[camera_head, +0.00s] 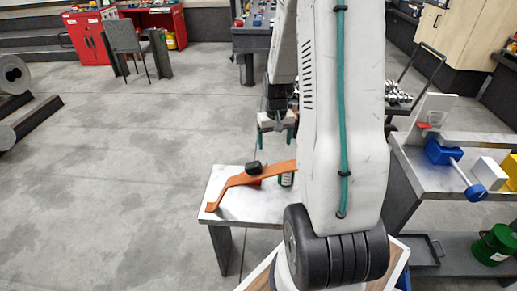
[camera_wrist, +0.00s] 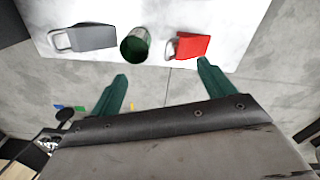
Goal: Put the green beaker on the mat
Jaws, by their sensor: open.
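The green beaker (camera_wrist: 134,46) stands on a white tabletop in the wrist view, its dark round opening showing. It seems to be the small green thing with a pale label (camera_head: 286,180) in the head view, partly hidden by an orange piece and my arm. My gripper (camera_head: 277,141) is open and empty above the back edge of that table. In the wrist view its green fingers (camera_wrist: 162,72) are spread, with the beaker beyond them, apart from both. I cannot make out a mat in either view.
A grey object (camera_wrist: 85,38) and a red object (camera_wrist: 190,46) flank the beaker. The orange piece (camera_head: 250,178) lies across the white table (camera_head: 240,209). A side bench (camera_head: 440,178) at right holds blue and yellow items; a green can (camera_head: 494,245) stands below.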

